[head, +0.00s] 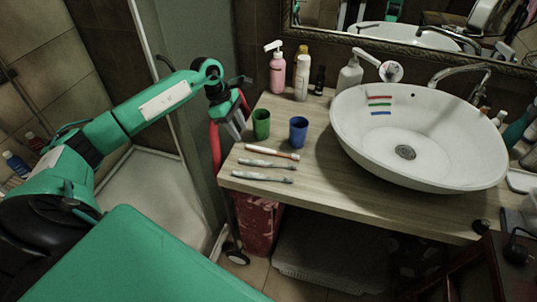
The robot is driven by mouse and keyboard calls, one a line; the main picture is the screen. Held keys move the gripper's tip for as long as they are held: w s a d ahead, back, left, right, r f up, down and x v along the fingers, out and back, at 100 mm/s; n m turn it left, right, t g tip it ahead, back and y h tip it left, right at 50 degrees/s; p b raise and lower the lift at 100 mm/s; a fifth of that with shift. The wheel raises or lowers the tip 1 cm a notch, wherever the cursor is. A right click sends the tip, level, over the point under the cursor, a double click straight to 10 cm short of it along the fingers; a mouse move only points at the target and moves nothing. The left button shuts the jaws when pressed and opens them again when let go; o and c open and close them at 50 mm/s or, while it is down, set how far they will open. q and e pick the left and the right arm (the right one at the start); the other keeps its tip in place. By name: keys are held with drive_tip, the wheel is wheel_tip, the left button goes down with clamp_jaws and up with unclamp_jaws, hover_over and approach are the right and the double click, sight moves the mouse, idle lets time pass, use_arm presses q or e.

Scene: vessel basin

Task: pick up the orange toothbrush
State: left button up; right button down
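Three toothbrushes lie in a row near the left end of the wooden counter. The rearmost, an orange and white toothbrush (272,151), lies flat behind two greyish toothbrushes (266,163). My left gripper (241,100) is beside the counter's left edge, behind and left of the toothbrushes and apart from them. It is small and dark in this view, so I cannot tell how its fingers stand. Nothing shows held in it. My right gripper is not in view.
A green cup (261,124) and a blue cup (298,131) stand just behind the toothbrushes. Several bottles, including a pink pump bottle (277,70), stand at the back. A white basin (350,125) fills the right side. Bare counter (345,180) lies right of the toothbrushes.

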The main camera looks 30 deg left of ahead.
sight(248, 145)
use_arm(q)
drive_tip(key=x, duration=0.5)
drive_tip(key=shift+s+d+f+b, duration=0.1)
drive_tip(key=shift+s+f+b, duration=0.1)
drive_tip(key=shift+b, duration=0.2)
clamp_jaws()
